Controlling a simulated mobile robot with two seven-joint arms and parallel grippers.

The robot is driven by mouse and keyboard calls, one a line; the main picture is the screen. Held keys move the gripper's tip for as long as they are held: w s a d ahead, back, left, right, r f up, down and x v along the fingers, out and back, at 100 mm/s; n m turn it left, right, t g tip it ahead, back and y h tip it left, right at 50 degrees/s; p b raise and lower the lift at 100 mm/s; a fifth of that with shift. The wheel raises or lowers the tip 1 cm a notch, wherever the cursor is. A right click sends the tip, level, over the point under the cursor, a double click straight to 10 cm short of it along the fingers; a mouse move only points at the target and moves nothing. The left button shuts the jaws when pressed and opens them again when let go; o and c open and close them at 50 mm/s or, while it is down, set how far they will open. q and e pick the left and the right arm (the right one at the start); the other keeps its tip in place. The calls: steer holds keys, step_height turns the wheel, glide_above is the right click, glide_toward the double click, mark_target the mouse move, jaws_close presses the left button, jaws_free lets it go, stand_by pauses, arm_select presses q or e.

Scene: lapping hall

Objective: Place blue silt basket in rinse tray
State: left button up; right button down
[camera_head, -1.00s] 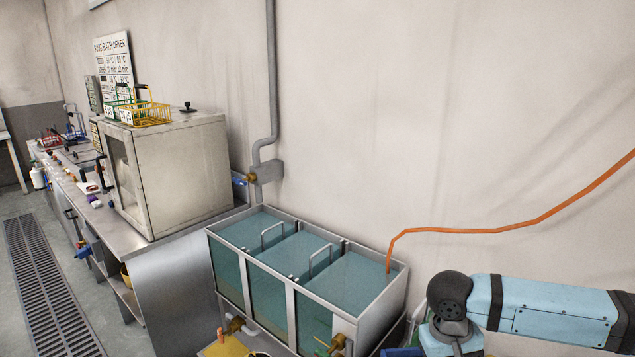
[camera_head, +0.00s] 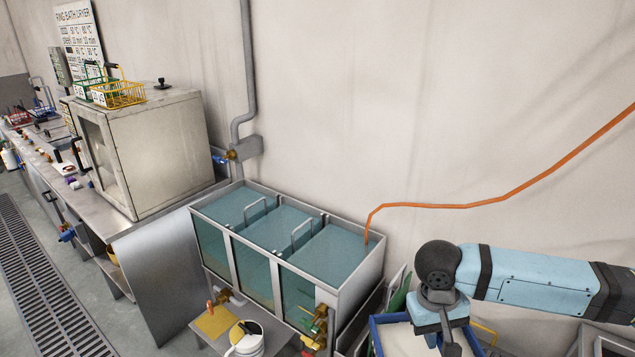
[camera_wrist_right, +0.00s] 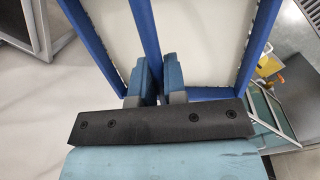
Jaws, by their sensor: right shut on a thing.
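The blue silt basket (camera_head: 375,338) shows at the bottom of the head view as a blue frame with a pale inside, partly cut off and partly behind my right arm. In the right wrist view the blue frame (camera_wrist_right: 198,92) fills the upper middle. My right gripper (camera_wrist_right: 158,90) is shut on its middle bar. In the head view the right gripper (camera_head: 450,348) is at the basket, its fingertips near the bottom edge. No separate rinse tray can be told for sure. A three-compartment water tank (camera_head: 362,282) stands left of the basket. My left gripper is not in view.
A steel bench (camera_head: 165,285) with a dryer cabinet (camera_head: 150,150) stands at left, with yellow and green baskets on top. An orange hose (camera_head: 450,206) runs from the tank along the wall. Brass valves and a white pot (camera_head: 246,343) sit in front of the tank.

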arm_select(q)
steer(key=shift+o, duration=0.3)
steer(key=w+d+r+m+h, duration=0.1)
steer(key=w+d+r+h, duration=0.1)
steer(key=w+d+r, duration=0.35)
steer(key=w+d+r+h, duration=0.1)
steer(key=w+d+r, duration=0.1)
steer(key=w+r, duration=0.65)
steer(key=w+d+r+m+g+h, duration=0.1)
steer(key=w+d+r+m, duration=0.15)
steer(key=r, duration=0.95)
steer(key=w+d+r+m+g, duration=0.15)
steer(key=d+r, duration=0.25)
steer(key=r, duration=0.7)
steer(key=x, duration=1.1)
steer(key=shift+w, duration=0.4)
arm_select(e)
steer(key=w+a+r+n, duration=0.2)
steer(key=a+r+n, duration=0.2)
steer(key=a+r, duration=0.2)
steer(key=w+a+r+n+t, duration=0.1)
steer(key=w+a+r+n, duration=0.2)
steer(key=a+r, duration=0.4)
steer(key=a+n, duration=0.1)
steer(key=a, duration=0.2)
steer(key=shift+a, duration=0.35)
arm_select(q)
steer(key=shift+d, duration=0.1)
arm_select(e)
steer(key=shift+w, duration=0.1)
